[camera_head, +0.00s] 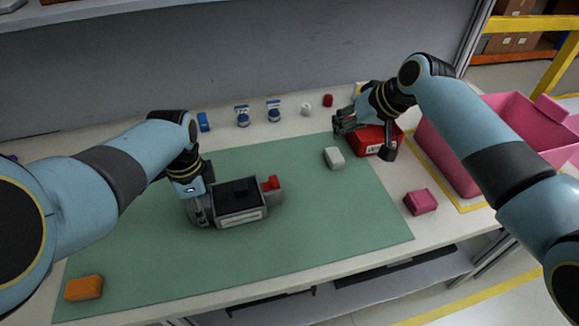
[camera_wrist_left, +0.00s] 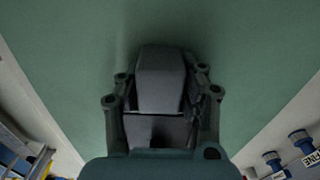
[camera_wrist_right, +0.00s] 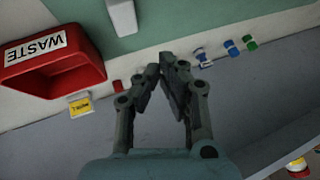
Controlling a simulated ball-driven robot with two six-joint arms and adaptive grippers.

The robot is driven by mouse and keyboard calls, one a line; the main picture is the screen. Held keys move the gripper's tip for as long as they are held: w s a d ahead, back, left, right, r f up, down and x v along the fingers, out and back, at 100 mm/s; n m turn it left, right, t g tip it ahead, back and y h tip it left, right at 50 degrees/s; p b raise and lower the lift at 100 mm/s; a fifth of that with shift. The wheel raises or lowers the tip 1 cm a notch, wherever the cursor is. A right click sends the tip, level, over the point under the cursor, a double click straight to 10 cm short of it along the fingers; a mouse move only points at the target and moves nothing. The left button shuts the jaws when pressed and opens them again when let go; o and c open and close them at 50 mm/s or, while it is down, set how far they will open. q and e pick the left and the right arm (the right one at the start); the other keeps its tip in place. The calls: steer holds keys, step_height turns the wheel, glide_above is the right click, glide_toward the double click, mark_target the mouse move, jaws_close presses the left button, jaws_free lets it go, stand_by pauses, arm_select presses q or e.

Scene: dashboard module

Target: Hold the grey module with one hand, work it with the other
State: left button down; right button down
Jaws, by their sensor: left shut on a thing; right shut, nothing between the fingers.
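The grey module (camera_head: 241,215) lies on the green mat, with a dark top, a pale label strip on its front and a red part (camera_head: 271,184) at its right end. My left gripper (camera_head: 201,210) is shut on the module's left end. In the left wrist view a grey block-shaped part of the module (camera_wrist_left: 160,80) sits between the fingers (camera_wrist_left: 160,98); the rest of the module is hidden there. My right gripper (camera_head: 342,124) is shut and empty at the back right, away from the module, near the red waste bin. In the right wrist view its fingertips (camera_wrist_right: 163,68) are together.
The red waste bin (camera_wrist_right: 87,62) stands below my right gripper, beside a pink crate (camera_head: 455,165). A white block (camera_head: 333,158), pink block (camera_head: 421,201) and orange block (camera_head: 84,288) lie around the green mat (camera_head: 310,225). Several small items line the back. The mat's front right is clear.

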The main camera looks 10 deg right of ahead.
mark_target(271, 183)
steer(key=s+a+r+n+g+y, duration=0.2)
steer(key=s+a, duration=0.2)
steer(key=s, duration=0.2)
steer(key=shift+s, duration=0.3)
steer(key=shift+f, duration=0.15)
steer(key=x, duration=1)
steer(key=shift+a, duration=0.15)
steer(key=shift+s+a, duration=0.15)
steer(key=shift+a, duration=1.6)
